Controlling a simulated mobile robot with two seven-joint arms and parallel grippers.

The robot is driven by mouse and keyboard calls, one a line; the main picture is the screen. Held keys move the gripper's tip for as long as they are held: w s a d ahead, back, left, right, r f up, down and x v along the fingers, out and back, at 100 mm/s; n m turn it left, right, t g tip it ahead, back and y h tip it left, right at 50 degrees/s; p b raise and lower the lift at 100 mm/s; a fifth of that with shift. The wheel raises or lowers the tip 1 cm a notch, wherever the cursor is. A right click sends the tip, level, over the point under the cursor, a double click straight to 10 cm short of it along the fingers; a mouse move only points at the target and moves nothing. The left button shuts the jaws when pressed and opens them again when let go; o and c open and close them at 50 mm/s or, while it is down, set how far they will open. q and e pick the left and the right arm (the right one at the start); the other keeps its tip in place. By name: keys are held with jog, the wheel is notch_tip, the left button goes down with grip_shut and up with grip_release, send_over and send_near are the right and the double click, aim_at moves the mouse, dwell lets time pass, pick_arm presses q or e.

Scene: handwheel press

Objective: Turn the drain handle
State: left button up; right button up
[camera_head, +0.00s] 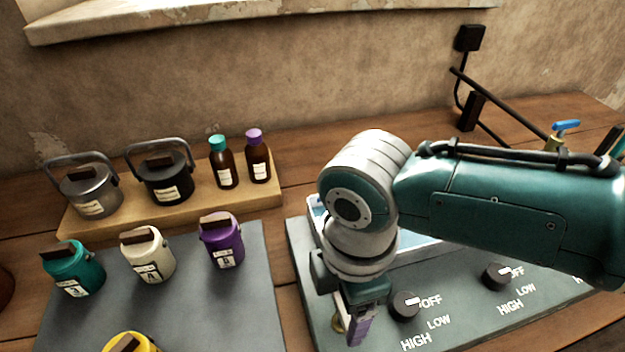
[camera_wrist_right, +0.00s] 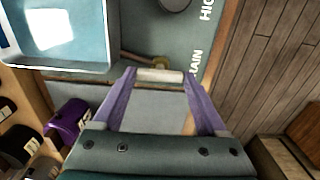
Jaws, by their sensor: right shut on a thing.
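The drain handle (camera_wrist_right: 160,75) shows in the right wrist view as a short pale bar in front of a brass fitting (camera_wrist_right: 162,62), beside lettering ending in "AIN" on the grey-green panel. My right gripper (camera_wrist_right: 160,78) has its two purple fingers at either end of the bar and is shut on it. In the head view my right gripper (camera_head: 355,328) points down at the panel's front left, and a bit of brass (camera_head: 338,324) peeks out beside it. The handle itself is mostly hidden there. My left gripper is in neither view.
The panel (camera_head: 300,262) carries black knobs (camera_head: 405,304) (camera_head: 497,276) marked OFF, LOW, HIGH. A pale blue basin (camera_wrist_right: 92,62) lies behind the handle. Several small jars, including a purple one (camera_head: 222,240), stand on a grey mat (camera_head: 215,310) to the left.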

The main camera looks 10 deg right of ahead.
aim_at(343, 310)
jog(key=shift+a, duration=0.1)
jog(key=o, duration=1.3)
notch_tip(343, 310, up, 10)
jog(key=p, duration=0.2)
